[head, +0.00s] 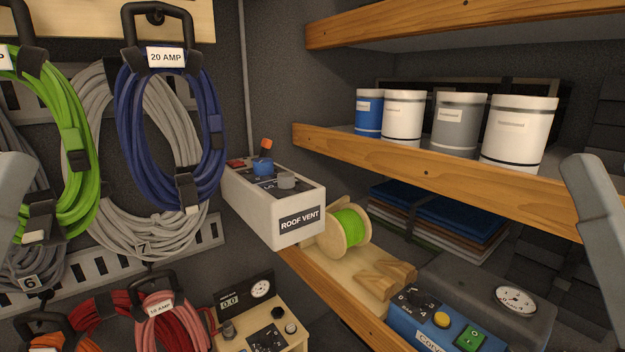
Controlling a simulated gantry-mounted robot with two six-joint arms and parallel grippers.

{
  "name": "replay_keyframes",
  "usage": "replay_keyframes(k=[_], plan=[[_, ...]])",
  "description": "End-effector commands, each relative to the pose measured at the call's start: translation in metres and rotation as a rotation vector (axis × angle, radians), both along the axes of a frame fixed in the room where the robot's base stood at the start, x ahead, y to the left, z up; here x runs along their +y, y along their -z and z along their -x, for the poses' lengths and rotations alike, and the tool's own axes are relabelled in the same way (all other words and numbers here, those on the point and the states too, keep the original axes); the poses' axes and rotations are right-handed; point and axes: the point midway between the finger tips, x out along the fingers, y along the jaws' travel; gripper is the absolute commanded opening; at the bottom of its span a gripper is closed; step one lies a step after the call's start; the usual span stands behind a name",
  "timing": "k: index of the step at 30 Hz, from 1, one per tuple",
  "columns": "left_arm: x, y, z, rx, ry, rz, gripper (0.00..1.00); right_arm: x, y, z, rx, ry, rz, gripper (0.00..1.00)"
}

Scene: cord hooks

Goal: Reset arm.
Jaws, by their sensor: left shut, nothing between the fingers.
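A pale grey link of my left arm (10,205) shows at the left picture edge, in front of the hanging cords. A pale grey link of my right arm (597,225) shows at the right edge, in front of the shelves. I see no fingers of either gripper. A blue cord coil (130,130) tagged 20 AMP hangs on a black hook (157,14). A green cord coil (88,150) hangs left of it, and a grey coil (105,235) hangs behind the blue one. Red (160,325) and orange (85,330) coils hang lower down.
A white ROOF VENT box (265,212) stands out mid-scene. Wooden shelves (440,182) on the right hold several paint cans (515,145), a green spool (340,230) and a blue control box (420,325). Another control panel (260,330) is at bottom centre.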

Motion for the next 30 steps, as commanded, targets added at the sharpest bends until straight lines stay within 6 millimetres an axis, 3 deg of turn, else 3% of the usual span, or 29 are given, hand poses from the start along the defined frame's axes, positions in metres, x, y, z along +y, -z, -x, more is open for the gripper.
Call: replay_keyframes(k=[1, 5, 12, 15, 20, 30], plan=[[0.000, -0.037, 0.000, -0.001, -0.001, -0.001, 0.00, 0.000, -0.038, 0.001, -0.005, 0.000, 0.000, 0.50], [0.000, -0.080, -0.001, -0.001, -0.001, -0.001, 0.00, 0.000, -0.081, 0.001, -0.004, 0.000, 0.000, 0.50], [0.000, -0.188, -0.001, 0.000, -0.002, -0.001, 0.00, 0.000, -0.189, 0.000, -0.004, 0.000, 0.000, 0.50], [0.000, -0.222, -0.001, 0.000, -0.002, -0.001, 0.00, 0.000, -0.224, 0.000, -0.004, 0.000, 0.000, 0.50], [0.000, -0.245, -0.002, 0.001, -0.002, -0.001, 0.00, 0.000, -0.247, 0.000, -0.003, 0.000, 0.000, 0.50], [0.000, -0.242, -0.001, 0.000, -0.002, -0.001, 0.00, 0.000, -0.243, 0.000, -0.002, 0.000, 0.000, 0.50]])
